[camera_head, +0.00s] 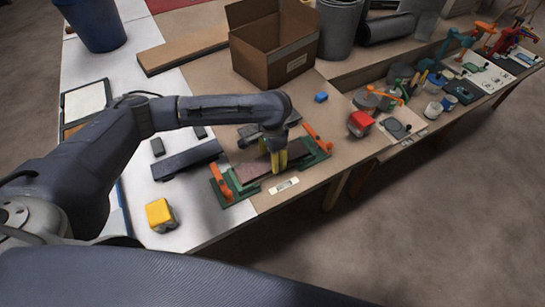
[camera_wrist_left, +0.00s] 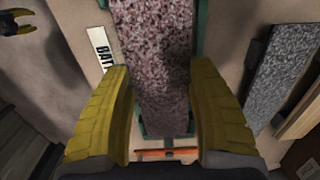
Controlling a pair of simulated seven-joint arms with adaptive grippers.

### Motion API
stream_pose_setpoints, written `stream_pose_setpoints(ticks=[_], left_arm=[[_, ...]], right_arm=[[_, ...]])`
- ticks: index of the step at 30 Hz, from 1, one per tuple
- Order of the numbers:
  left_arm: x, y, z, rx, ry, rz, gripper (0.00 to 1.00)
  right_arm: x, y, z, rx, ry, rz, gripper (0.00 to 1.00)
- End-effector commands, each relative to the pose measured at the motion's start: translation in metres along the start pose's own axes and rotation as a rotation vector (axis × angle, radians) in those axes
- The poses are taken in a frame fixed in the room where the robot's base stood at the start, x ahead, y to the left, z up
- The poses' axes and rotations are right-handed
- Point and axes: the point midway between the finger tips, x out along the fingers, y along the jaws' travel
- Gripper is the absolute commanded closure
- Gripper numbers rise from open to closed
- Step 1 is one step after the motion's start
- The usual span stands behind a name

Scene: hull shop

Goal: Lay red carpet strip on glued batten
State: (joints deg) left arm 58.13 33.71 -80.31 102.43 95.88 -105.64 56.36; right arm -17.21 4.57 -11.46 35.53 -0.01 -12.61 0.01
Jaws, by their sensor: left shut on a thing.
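The red carpet strip (camera_head: 252,169), a speckled reddish strip, lies lengthwise over the green fixture (camera_head: 238,197) on the bench; it also shows in the left wrist view (camera_wrist_left: 155,55). Orange clamps (camera_head: 221,182) stand at the fixture's two ends. My left gripper (camera_head: 280,160) is above the fixture, its yellow fingers shut on the strip's two sides; they also show in the left wrist view (camera_wrist_left: 160,118). The batten and its glue are hidden, and I cannot tell whether strip and batten touch. My right gripper (camera_wrist_left: 18,22) shows at the upper left of the wrist view, open and empty.
A printed label (camera_head: 285,186) lies in front of the fixture. A dark strip (camera_head: 187,158) and a yellow block (camera_head: 160,214) lie left. A cardboard box (camera_head: 272,50) stands behind. A red item (camera_head: 360,123) and a blue block (camera_head: 321,97) are to the right.

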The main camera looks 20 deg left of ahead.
Motion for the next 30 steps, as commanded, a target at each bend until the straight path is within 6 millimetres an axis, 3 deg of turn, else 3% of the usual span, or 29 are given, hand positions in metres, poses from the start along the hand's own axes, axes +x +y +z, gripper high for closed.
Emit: stream_pose_setpoints(ticks=[20,21,27,30], left_arm=[[0.0042,0.0,0.0,0.001,0.0,0.0,0.71],[0.0042,0.0,0.0,0.001,0.0,0.0,0.39],[0.0042,0.0,0.0,0.0,0.0,0.0,0.17],[0.0042,0.0,0.0001,0.0,0.0,0.0,0.17]], right_arm=[[0.0,0.0002,-0.0001,0.0,0.0,0.0,0.56],[0.0,0.0002,-0.0001,0.0,0.0,0.0,0.56],[0.0,0.0002,-0.0001,0.0,0.0,0.0,0.56],[0.0,0.0002,-0.0002,0.0,0.0,0.0,0.56]])
